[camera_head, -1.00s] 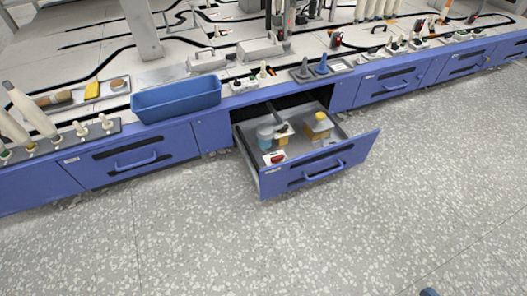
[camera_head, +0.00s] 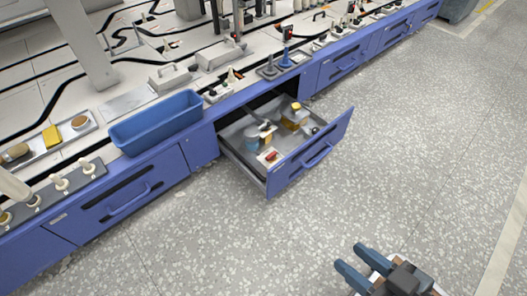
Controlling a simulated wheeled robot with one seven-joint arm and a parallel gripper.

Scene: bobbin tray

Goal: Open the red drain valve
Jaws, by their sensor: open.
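No part can be clearly made out as the red drain valve. A small red piece (camera_head: 270,156) lies on a pale base inside the open drawer (camera_head: 237,153). Another small red item (camera_head: 287,34) stands on the bench top, too small to make out. My gripper (camera_head: 350,257) is at the lower right over the floor, with its two blue fingers apart and nothing between them. It is well away from the drawer and the bench.
The open drawer juts out from the bench and also holds a blue-grey container (camera_head: 251,138) and a yellow-topped box (camera_head: 295,116). A blue bin (camera_head: 156,122) sits on the bench edge. Shut drawers (camera_head: 122,203) line the front. The speckled floor (camera_head: 400,150) is clear.

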